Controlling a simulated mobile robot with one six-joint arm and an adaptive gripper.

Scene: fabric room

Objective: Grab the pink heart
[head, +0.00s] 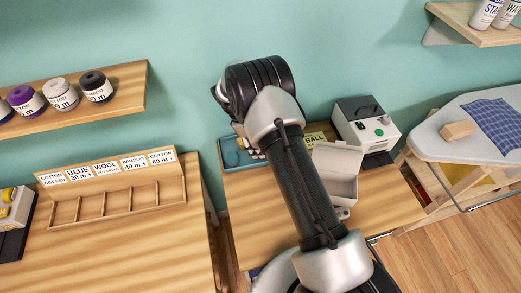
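I see no pink heart in the head view. My arm rises through the middle of the picture and hides part of the middle table (385,205). My gripper does not show; I cannot tell whether it is behind the arm. A light grey open box (336,175) stands on this table just right of the arm. A blue-grey tray (232,153) with small pale pieces near it lies left of the arm, partly hidden. A yellow-green label reading "BALL" (314,139) shows behind the arm.
A white machine with a black top (366,128) stands at the table's back right. An ironing board (447,130) with blue cloth (497,124) is at right. The left table (120,255) holds a labelled wooden rack (120,200). Spools sit on a wall shelf (125,92).

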